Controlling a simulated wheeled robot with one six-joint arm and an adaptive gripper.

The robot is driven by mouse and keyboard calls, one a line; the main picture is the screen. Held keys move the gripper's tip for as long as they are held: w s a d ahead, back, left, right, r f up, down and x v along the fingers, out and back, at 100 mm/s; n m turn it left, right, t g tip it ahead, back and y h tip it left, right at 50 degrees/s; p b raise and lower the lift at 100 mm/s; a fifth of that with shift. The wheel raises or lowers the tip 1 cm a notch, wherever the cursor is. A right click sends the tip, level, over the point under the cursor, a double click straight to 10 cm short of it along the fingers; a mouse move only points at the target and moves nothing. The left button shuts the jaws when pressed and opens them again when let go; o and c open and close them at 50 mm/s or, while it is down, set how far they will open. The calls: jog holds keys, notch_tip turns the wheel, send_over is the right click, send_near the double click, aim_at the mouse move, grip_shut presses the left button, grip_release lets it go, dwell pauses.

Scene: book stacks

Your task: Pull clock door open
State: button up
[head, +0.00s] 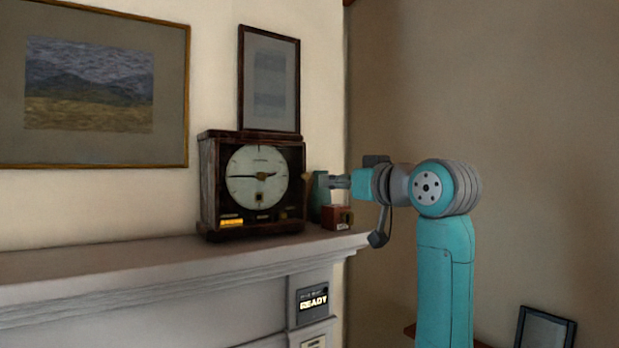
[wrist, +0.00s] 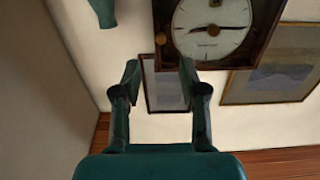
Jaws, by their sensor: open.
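The clock (head: 255,185) stands on the mantel in a dark wooden case with a round pale dial (head: 257,177). Its front looks flush with the case; I cannot make out a gap at the door. In the wrist view the clock (wrist: 212,62) appears upside down at the top. A small light spot (wrist: 160,39), perhaps a knob, shows on its left edge there. My gripper (head: 336,182) is right of the clock in the head view.
A teal object (head: 318,193) and a small reddish-brown box (head: 338,217) stand on the mantel (head: 120,258) right of the clock. The teal object also shows in the wrist view (wrist: 103,12). Framed pictures (head: 269,80) hang behind. A sign reading READY (head: 312,301) is below.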

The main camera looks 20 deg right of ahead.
aim_at(307, 176)
jog(key=x, duration=1)
jog(key=shift+w+a+r, duration=0.15)
jog(key=shift+w+r, duration=0.15)
jog(key=shift+r, duration=0.05)
grip_shut()
